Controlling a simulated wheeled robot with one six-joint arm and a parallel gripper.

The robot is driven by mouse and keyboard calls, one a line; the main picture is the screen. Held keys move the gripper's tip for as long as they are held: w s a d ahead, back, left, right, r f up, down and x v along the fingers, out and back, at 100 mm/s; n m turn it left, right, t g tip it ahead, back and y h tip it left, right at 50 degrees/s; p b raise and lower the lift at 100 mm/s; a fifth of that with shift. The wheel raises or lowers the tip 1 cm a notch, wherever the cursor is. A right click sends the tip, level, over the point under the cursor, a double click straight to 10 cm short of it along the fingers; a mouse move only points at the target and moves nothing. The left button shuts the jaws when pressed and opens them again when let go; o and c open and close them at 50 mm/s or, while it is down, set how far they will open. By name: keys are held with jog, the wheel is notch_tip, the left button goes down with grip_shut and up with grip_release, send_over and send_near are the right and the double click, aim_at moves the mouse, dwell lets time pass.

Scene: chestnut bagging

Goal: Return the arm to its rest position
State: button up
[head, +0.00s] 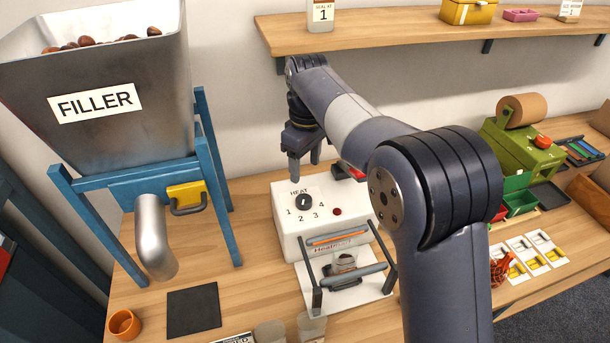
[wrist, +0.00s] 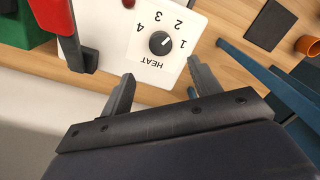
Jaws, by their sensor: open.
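My gripper (head: 304,166) hangs behind and above the white heat sealer (head: 285,232) in the head view. In the wrist view my gripper (wrist: 160,84) has its two fingers spread apart with nothing between them. The sealer's heat dial (wrist: 160,42) lies beyond the fingertips, apart from them. In the head view the dial knob (head: 304,202) points near 1. My arm (head: 345,115) reaches across the middle of the head view and hides part of the bench.
The filler hopper (head: 100,95) with chestnuts stands at left on a blue frame (head: 206,150). A wooden shelf (head: 390,27) runs above. A green machine with a brown roll (head: 522,150) stands at right. A dark square mat (head: 194,311) and an orange cup (head: 124,324) are at front left.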

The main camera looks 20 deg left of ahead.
aim_at(304, 199)
jog(key=shift+r, duration=0.2)
jog(key=shift+f, duration=0.15)
jog(key=f, duration=0.5)
jog(key=f+p, duration=0.1)
jog(key=f, duration=0.4)
jog(key=shift+s+f, duration=0.2)
jog(key=shift+f, duration=0.15)
jog(key=shift+r, duration=0.15)
